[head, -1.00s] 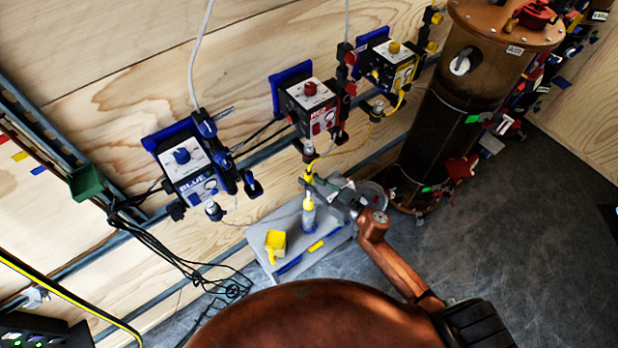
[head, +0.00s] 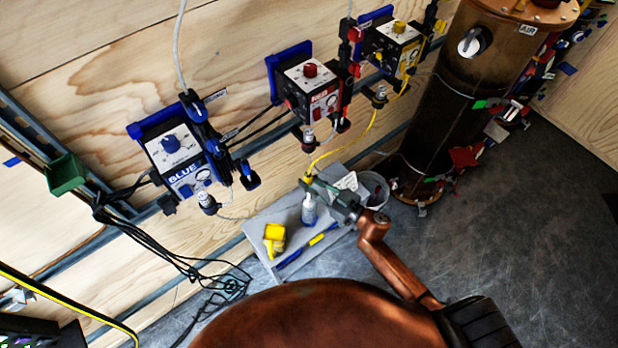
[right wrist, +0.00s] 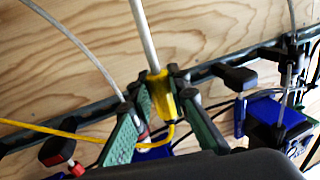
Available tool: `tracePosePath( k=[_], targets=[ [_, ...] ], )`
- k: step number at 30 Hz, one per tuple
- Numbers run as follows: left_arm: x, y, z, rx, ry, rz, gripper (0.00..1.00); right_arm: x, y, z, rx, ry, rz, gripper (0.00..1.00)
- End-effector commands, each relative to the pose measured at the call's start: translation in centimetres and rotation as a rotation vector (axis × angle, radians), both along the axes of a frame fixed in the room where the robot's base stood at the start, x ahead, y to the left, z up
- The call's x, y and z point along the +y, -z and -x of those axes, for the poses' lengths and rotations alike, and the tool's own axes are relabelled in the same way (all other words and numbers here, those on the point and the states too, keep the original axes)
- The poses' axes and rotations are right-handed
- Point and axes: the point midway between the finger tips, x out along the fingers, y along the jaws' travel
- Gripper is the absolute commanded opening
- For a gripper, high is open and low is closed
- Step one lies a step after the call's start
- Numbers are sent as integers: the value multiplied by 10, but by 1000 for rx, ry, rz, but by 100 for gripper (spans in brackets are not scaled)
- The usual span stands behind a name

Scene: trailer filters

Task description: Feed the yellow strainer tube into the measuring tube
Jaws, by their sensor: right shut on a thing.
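My right gripper (head: 312,184) is shut on the yellow strainer tube's yellow end piece (head: 307,180), above the grey shelf. In the right wrist view, the fingers (right wrist: 160,105) grip this yellow piece (right wrist: 163,100), and a pale rod extends from it toward the top of the picture. A yellow hose (head: 345,147) runs from it up to the yellow-marked box. A small clear bottle with blue (head: 309,209) stands just below the gripper in the head view. I cannot tell for sure which thing is the measuring tube. My left gripper is not in view.
Blue (head: 178,160), red (head: 312,92) and yellow (head: 392,45) marked control boxes hang on the wooden wall. A grey shelf (head: 290,228) holds a yellow cup (head: 274,236). A large brown cylinder (head: 450,105) stands right. Black cables (head: 160,245) hang at left.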

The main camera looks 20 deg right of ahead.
Motion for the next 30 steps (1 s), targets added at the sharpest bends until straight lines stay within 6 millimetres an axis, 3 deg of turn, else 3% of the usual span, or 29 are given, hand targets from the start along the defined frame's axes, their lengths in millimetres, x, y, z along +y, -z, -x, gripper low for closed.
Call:
tracePosePath(
  k=[28, 30],
  targets=[
    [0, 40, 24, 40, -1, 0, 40, 0, 73, 0, 0, 0, -1, 0],
    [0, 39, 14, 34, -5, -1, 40, 0, 76, 0, -2, 0, -1, 0]
  ],
)
